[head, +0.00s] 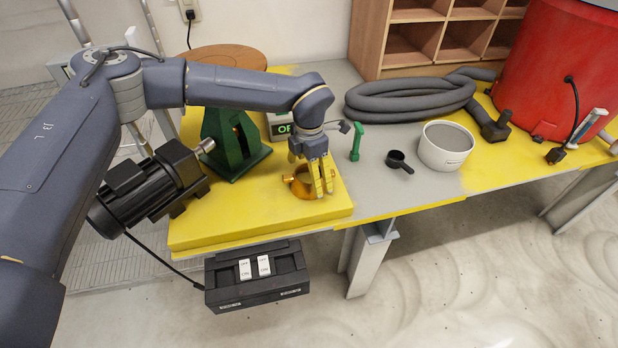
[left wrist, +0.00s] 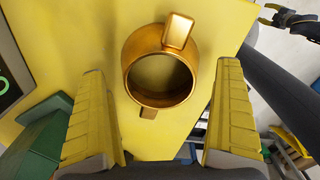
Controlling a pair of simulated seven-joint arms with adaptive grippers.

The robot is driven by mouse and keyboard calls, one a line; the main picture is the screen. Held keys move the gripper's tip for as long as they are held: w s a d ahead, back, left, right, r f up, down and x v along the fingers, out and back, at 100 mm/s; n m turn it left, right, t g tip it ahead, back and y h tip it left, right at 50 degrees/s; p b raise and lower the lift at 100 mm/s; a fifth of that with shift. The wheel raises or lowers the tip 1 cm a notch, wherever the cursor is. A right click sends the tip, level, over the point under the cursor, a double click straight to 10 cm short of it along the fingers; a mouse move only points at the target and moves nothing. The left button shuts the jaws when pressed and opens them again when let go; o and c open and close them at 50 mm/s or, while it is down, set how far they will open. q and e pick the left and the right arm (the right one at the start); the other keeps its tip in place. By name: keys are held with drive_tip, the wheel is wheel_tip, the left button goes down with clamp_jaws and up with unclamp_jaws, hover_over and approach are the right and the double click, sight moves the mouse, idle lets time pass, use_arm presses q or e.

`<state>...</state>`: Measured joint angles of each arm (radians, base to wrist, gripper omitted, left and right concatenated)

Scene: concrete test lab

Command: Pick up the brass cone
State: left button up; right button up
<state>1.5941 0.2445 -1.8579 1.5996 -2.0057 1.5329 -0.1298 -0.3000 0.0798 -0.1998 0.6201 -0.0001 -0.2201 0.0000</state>
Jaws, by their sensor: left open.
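The brass cone (head: 299,186) stands on the yellow-topped end of the bench in the head view, partly hidden by my left gripper (head: 323,190). In the left wrist view the brass cone (left wrist: 160,72) shows as a hollow round body with a dark open mouth and a lug on two opposite sides. My left gripper (left wrist: 168,118) is open, its yellow fingers on either side of the cone's near part with gaps to it. What seems to be my right gripper (left wrist: 288,18) is small at the top right of that view; its jaw state is unclear.
A green stand (head: 232,148) and a black motor (head: 150,186) stand left of the cone. A green-handled piece (head: 356,141), a black scoop (head: 400,162), a white pot (head: 445,146) and a coiled grey hose (head: 410,99) lie to the right. A black box (head: 257,275) sits below the bench's front edge.

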use_arm(q)
drive_tip(key=c, duration=1.7)
drive_tip(key=shift+c, duration=0.2)
